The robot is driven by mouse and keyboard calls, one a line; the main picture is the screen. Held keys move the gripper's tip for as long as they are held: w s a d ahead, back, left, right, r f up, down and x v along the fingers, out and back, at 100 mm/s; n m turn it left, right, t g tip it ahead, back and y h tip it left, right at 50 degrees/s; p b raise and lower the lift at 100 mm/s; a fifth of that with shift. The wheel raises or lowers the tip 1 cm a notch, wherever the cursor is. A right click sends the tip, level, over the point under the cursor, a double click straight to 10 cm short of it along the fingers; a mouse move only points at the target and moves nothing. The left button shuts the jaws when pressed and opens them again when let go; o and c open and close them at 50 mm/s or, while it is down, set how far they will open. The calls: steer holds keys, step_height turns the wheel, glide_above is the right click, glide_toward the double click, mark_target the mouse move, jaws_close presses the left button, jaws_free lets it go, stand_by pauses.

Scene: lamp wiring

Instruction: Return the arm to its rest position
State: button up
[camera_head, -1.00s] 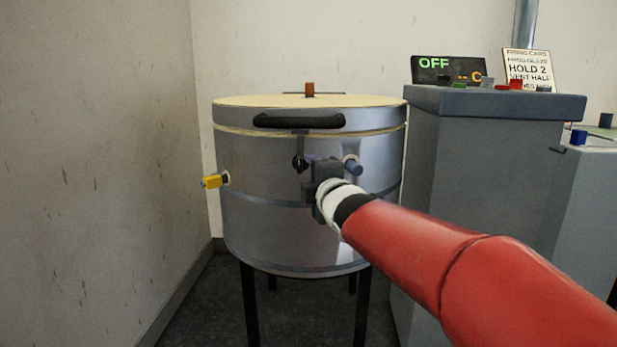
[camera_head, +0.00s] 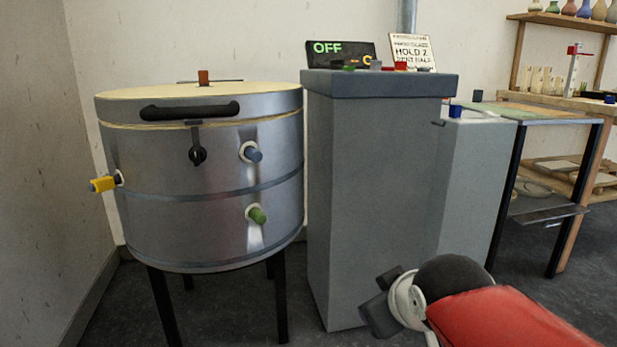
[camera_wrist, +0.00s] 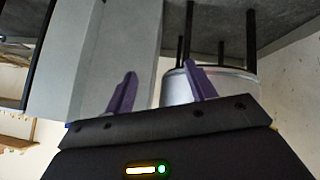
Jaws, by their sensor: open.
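My gripper (camera_head: 374,307) is low in front of the grey cabinet in the head view, at the end of my red arm. It is away from the kiln and holds nothing. In the wrist view my gripper (camera_wrist: 160,92) shows two purple fingers spread apart with nothing between them. The wrist view appears turned over, with the floor at the top. The round metal kiln (camera_head: 205,225) stands on black legs at the left, its lid shut. It also shows behind the fingers in the wrist view (camera_wrist: 178,90).
The grey cabinet (camera_head: 375,180) carries an "OFF" display (camera_head: 340,53) and a card (camera_head: 412,52). Yellow (camera_head: 103,184), blue (camera_head: 253,154) and green (camera_head: 257,215) plugs stick out of the kiln. A table (camera_head: 560,116) and wooden shelf (camera_head: 560,18) stand at the right. Floor is open at lower right.

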steer(key=s+d+f+m+g+h+p, duration=0.1)
steer(key=s+d+f+m+g, duration=0.15)
steer(key=s, duration=0.35)
steer(key=s+d+f+m+g, duration=0.1)
steer(key=s+f+m, duration=0.3)
steer(key=s, duration=0.2)
step_height(320, 180, up, 12)
steer(key=p, duration=1.1)
steer(key=shift+n+p, duration=0.35)
steer(key=shift+p, duration=0.05)
